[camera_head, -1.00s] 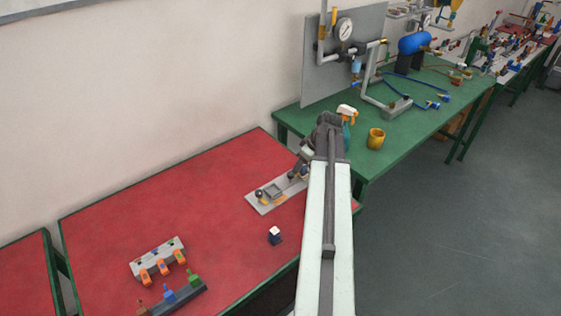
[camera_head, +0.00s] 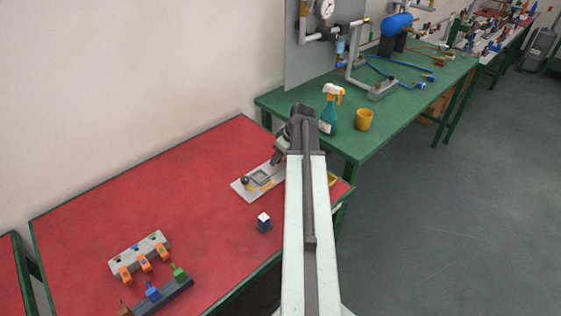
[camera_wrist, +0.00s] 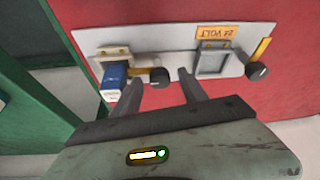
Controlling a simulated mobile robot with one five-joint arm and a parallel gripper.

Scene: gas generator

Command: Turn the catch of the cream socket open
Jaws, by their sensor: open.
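A light grey panel (camera_head: 240,188) lies on the red table, partly hidden by my arm in the head view. In the wrist view, the cream socket (camera_wrist: 116,50) is at the panel's left, with a blue plug (camera_wrist: 115,78) in it. Its catch has a yellow lever and a black knob (camera_wrist: 160,77); the lever lies sideways, running from near the plug to the knob. My gripper (camera_wrist: 159,76) is open and empty. The knob appears between its fingertips; I cannot tell whether they touch it.
A grey socket (camera_wrist: 211,62) with a 24 volt label and its own black-knobbed catch (camera_wrist: 257,71) sits right on the panel. A small dark blue and white block (camera_head: 264,222) stands nearby. A spray bottle (camera_head: 329,112) and yellow mug (camera_head: 364,120) stand on the green table.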

